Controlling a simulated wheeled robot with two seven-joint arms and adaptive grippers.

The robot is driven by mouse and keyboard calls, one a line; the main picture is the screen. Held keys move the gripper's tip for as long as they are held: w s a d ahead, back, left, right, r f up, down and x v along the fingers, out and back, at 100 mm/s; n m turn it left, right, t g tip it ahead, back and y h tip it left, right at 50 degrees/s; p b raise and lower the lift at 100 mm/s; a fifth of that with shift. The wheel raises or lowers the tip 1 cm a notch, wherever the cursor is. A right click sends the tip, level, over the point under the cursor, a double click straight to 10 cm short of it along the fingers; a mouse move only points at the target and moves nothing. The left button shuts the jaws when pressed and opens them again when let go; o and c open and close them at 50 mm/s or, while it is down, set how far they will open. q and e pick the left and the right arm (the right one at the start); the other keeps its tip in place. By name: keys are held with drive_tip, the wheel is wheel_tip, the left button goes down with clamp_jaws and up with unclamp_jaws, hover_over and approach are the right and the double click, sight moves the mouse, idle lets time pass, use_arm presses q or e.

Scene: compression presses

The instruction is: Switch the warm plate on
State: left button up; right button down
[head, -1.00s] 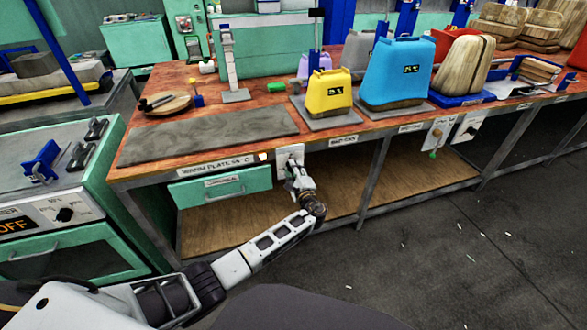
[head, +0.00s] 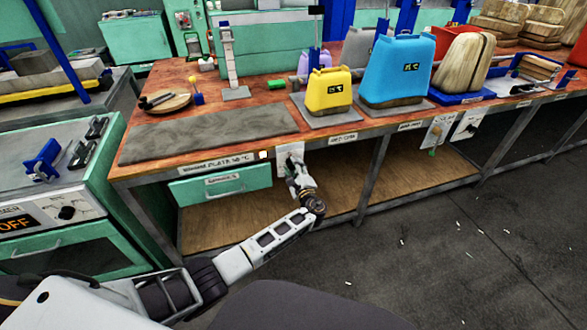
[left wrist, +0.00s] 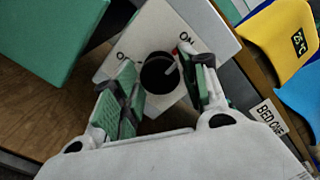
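The warm plate (head: 210,132) is a flat grey slab on the left of the wooden bench top, with a "WARM PLATE" label on the bench edge below it. Its white switch panel (head: 283,158) hangs on the bench front. The left wrist view shows a round black knob (left wrist: 160,72) with a pale pointer line on this panel, and "ON" lettering at the panel's upper right. My left gripper (left wrist: 172,88) has its green-padded fingers apart on either side of the knob; I cannot tell whether they touch it. In the head view my left gripper (head: 294,166) is at the panel. My right gripper is not in view.
A green drawer (head: 222,186) sits left of the panel under the bench. A yellow bag-shaped block (head: 328,92) and a blue one (head: 396,72) stand on the bench top. A green oven unit (head: 60,215) reading "OFF" stands at left.

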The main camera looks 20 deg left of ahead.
use_arm(q)
drive_tip(key=shift+o, duration=0.8)
drive_tip(key=v, duration=1.2)
idle(0.4)
